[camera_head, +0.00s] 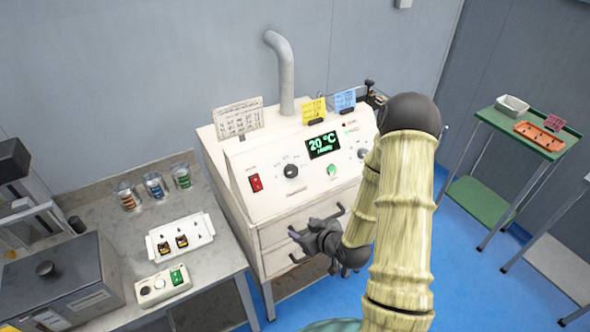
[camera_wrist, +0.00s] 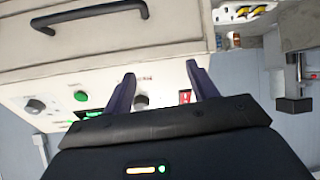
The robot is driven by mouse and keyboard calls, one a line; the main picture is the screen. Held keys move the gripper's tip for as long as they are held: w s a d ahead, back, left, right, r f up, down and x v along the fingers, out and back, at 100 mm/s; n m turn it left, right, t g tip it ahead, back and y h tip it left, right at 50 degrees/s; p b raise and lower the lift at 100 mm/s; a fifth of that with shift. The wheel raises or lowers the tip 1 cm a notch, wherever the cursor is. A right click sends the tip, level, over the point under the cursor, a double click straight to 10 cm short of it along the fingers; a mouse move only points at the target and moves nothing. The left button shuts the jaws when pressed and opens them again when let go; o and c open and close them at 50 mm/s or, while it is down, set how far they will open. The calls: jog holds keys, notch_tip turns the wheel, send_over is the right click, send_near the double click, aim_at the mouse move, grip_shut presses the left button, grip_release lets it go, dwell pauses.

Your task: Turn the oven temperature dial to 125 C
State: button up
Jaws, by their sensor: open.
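The oven (camera_head: 285,205) is a cream cabinet with a sloped control panel. Its display (camera_head: 323,145) reads 20 °C in green. A black dial (camera_head: 291,171) sits left of the display, with scale marks too small to read. A second dial (camera_head: 362,154) sits at the panel's right; I cannot read which is labelled temperature. My gripper (camera_head: 317,232) is open and empty, in front of the drawer front below the panel, apart from both dials. In the upside-down wrist view, the left dial (camera_wrist: 141,101) shows beyond and between my fingers (camera_wrist: 160,72).
A red switch (camera_head: 256,183) and a green button (camera_head: 332,170) flank the left dial. A drawer handle (camera_wrist: 90,15) juts out below the panel. Cards stand on top beside a grey pipe (camera_head: 282,75). A bench with a white tray (camera_head: 180,240) stands left, a green-topped table (camera_head: 522,130) right.

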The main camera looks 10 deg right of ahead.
notch_tip(320, 180, up, 6)
jog(key=s+d+m+t+h+p, duration=0.1)
jog(key=d+m+t+p, duration=0.2)
jog(key=m+t, duration=0.2)
jog(key=shift+s+f+t+h+p, duration=0.25)
jog(key=shift+s+t+h+p, duration=0.15)
jog(key=shift+t, duration=0.8)
jog(key=shift+w, duration=0.15)
